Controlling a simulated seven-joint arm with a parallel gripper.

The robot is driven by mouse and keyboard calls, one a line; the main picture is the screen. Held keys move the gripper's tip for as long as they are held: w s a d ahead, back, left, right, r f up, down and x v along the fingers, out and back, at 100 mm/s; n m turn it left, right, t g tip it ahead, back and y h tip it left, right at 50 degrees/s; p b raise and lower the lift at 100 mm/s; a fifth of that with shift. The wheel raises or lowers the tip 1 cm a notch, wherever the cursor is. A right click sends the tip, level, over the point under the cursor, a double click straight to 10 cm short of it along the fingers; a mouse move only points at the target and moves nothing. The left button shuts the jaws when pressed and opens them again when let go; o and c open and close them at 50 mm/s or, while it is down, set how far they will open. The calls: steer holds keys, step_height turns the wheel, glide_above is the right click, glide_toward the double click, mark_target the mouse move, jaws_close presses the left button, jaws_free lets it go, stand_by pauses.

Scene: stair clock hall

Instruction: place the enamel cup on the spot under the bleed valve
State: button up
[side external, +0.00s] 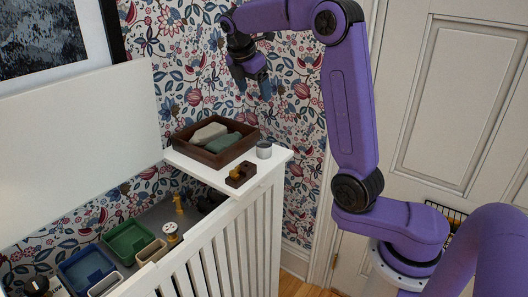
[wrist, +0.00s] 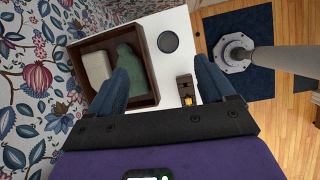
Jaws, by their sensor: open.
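A small grey cup (side external: 264,150), likely the enamel cup, stands upright on the white shelf beside the wooden tray. In the wrist view its round dark top (wrist: 168,42) shows beyond the fingertips. My gripper (side external: 262,86) is above the shelf in the side view, apart from the cup. In the wrist view my gripper (wrist: 164,82) is open with nothing between its blue fingers. A brass upright fitting (side external: 179,203) stands lower down behind the slatted cover; I cannot tell whether it is the bleed valve. I cannot make out a marked spot under it.
A brown wooden tray (side external: 182,145) holds a pale and a green bundle. A dark wooden block with a brass piece (side external: 240,175) sits near the shelf's front edge. Lower left are a blue bin (side external: 86,267), a green bin (side external: 127,239) and a white-topped round item (side external: 171,230).

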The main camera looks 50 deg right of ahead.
steer(key=n, duration=0.1)
glide_toward(264, 145)
steer(key=shift+s+d+f+g, duration=0.15)
steer(key=shift+s+f, duration=0.15)
steer(key=shift+f, duration=0.3)
steer(key=shift+s+d+f+g, duration=0.15)
steer(key=shift+s+f, duration=0.15)
steer(key=shift+f, duration=0.25)
steer(key=shift+w+a+x, duration=0.1)
steer(key=shift+a+x, duration=0.05)
steer(key=shift+x, duration=1.3)
steer(key=shift+w+a+x, duration=0.1)
steer(key=shift+a+x, duration=0.1)
steer(key=shift+x, duration=1.25)
steer(key=shift+f, duration=0.1)
steer(key=c, duration=1.1)
steer(key=shift+c, duration=0.2)
